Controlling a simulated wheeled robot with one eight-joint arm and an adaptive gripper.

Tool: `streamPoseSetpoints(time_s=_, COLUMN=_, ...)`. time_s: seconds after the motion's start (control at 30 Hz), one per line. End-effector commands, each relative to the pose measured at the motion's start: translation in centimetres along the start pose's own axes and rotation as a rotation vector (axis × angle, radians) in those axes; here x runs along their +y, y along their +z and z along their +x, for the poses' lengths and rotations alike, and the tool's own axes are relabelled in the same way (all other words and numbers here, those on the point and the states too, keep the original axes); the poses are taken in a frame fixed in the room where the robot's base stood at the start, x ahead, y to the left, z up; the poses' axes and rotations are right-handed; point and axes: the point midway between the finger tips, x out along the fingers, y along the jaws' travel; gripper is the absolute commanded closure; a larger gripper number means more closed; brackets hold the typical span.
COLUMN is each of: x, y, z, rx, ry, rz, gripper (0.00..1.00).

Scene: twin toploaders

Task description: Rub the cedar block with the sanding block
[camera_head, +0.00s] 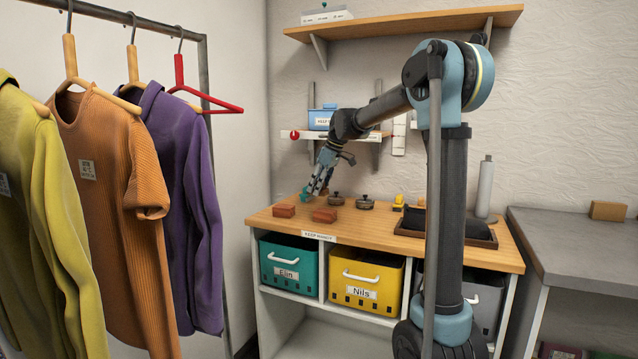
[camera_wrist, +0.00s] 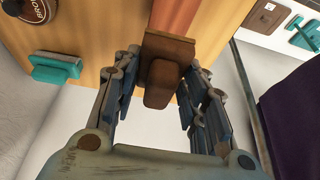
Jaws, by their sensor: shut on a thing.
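My gripper (camera_head: 314,195) reaches down over the left back part of the wooden bench top. In the wrist view, my gripper (camera_wrist: 163,95) has its fingers on either side of a brown block with a raised grip, which I take as the sanding block (camera_wrist: 165,80). A reddish wooden strip (camera_wrist: 175,15), likely the cedar block, lies just beyond it; the two meet in the picture, but I cannot tell if they touch. In the head view, two reddish-brown blocks lie on the bench, one at left (camera_head: 284,210) and one nearer the middle (camera_head: 325,215). The held block is not clear there.
Dark round tins (camera_head: 364,203) stand right of the gripper. A black tray (camera_head: 412,228) lies further right. A small teal item (camera_wrist: 56,68) sits at the bench edge. Hanging clothes (camera_head: 180,205) are at left. A low wall shelf (camera_head: 335,134) is behind the arm.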

Motion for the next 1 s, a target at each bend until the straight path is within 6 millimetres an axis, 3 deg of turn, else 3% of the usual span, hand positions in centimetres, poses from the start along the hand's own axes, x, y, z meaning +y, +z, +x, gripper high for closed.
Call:
streamPoseSetpoints(time_s=0.3, x=0.0, y=-0.9, z=-2.0, rx=0.000, ry=0.000, rz=0.000, gripper=0.86)
streamPoseSetpoints(time_s=1.0, x=-0.3, y=-1.2, z=-2.0, rx=0.000, ry=-0.002, rz=-0.005, gripper=0.86)
